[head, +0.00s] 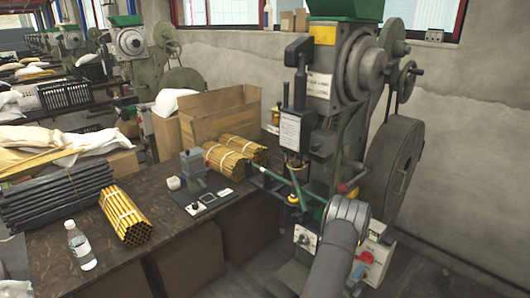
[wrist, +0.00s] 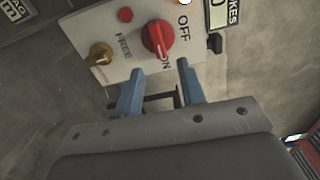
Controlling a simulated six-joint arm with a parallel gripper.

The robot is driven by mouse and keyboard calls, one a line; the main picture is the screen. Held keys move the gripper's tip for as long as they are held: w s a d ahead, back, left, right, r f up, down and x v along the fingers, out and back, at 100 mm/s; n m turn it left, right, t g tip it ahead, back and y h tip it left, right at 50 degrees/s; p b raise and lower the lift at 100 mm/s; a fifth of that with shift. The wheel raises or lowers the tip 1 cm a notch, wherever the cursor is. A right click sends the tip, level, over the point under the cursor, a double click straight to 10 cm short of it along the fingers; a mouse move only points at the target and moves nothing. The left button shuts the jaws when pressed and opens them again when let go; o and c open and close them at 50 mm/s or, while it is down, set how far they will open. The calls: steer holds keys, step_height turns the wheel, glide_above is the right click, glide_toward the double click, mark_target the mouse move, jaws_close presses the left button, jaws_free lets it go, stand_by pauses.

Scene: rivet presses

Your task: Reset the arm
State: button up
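My gripper (wrist: 160,70) is open in the wrist view, with two blue fingers spread apart and nothing between them. The fingertips are just below a white control panel (wrist: 112,38) in the picture. A red rotary knob (wrist: 158,38), marked OFF and ON, lies ahead of the gap. A brass-coloured knob (wrist: 100,53), marked FREE, is left of it. Whether a finger touches the panel cannot be told. In the head view, my grey arm reaches down in front of the rivet press (head: 345,75), and its blue fingers (head: 358,270) show only partly beside a white box (head: 376,248).
A workbench (head: 85,235) stands to the left, with yellow rod bundles (head: 125,215), dark rods (head: 55,195), a bottle (head: 80,247) and a cardboard box (head: 220,112). The press flywheel (head: 393,170) is close behind my arm. Floor shows at the lower right.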

mark_target(367, 263)
steer(key=x, duration=0.7)
steer(key=shift+d, duration=0.1)
steer(key=shift+s+n, duration=0.1)
steer(key=shift+n, duration=0.8)
steer(key=n, duration=0.5)
steer(key=shift+a+r+n, duration=0.25)
steer(key=shift+r+n, duration=0.1)
steer(key=shift+n, duration=0.05)
